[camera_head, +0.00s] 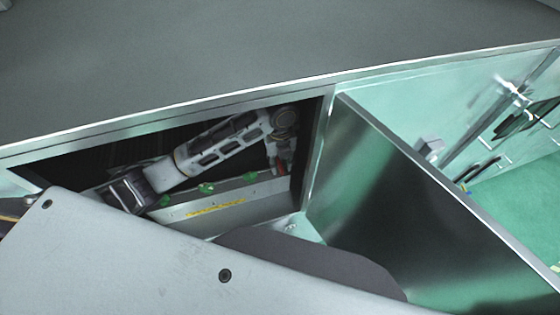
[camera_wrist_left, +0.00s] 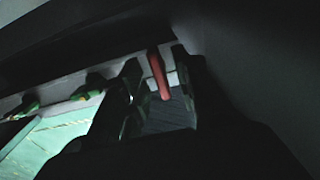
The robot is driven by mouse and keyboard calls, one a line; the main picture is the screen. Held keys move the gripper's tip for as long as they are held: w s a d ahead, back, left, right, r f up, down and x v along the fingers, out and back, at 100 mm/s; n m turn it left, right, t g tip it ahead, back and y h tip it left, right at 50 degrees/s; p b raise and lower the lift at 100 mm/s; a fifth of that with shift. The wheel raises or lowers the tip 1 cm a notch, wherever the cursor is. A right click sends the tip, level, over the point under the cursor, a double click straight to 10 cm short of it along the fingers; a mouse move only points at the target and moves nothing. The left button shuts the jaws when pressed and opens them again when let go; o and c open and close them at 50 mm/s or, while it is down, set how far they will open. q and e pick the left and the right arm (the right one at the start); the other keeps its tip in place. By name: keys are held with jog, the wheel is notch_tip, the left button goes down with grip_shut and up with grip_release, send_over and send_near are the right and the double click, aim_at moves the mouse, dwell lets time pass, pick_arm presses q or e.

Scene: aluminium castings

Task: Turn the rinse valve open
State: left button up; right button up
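A red valve handle (camera_head: 282,169) shows inside the open cabinet, at the right end of a pale rail. My left arm reaches into the cabinet, and my left gripper (camera_head: 277,150) is right at this handle. In the left wrist view the red handle (camera_wrist_left: 158,75) stands between the two dark fingers of the left gripper (camera_wrist_left: 154,67). Gaps show on both sides of it, so the gripper looks open around the handle, not closed on it. The handle's base is hard to see in the dark. My right gripper is in neither view.
Several green handles (camera_head: 207,188) sit along the same rail, above a yellow label (camera_head: 215,209). The cabinet door (camera_head: 400,195) stands open on the right. The grey worktop (camera_head: 230,50) lies closely above the arm, so the opening is narrow.

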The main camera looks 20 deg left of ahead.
pick_arm(q)
grip_shut()
jog(key=shift+n, duration=0.4)
jog(key=n, duration=0.8)
jog(key=shift+n, duration=0.3)
jog(key=n, duration=0.4)
jog(key=shift+n, duration=2.3)
